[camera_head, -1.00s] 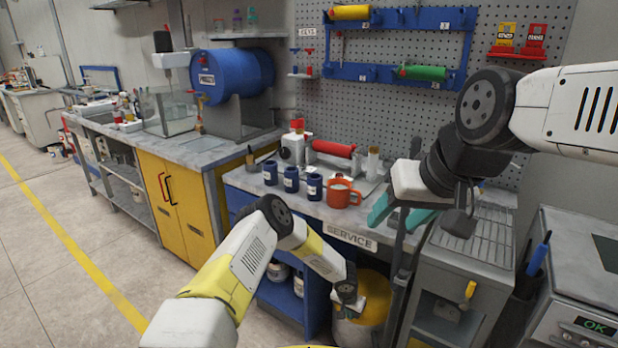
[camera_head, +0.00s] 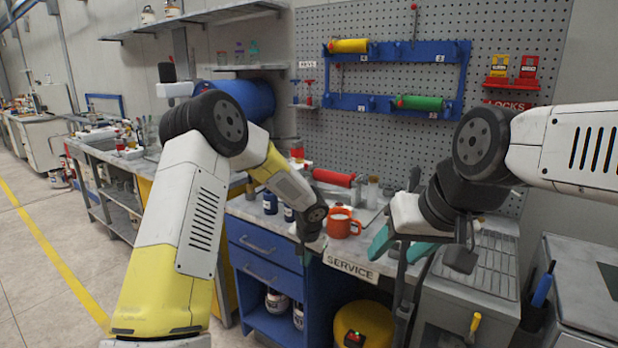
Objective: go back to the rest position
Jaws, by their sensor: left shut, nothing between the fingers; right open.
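My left arm comes in from the left, raised and bent over the bench. Its gripper (camera_head: 308,252) points down in front of the bench's front edge, left of the SERVICE label. It is shut and holds nothing; its fingertips are small and dark here. My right gripper (camera_head: 398,246) comes in from the right.
A red roller (camera_head: 333,177) lies behind. A pegboard rack (camera_head: 380,104) holds yellow and green rollers. A yellow-lidded bin (camera_head: 366,322) stands below the bench.

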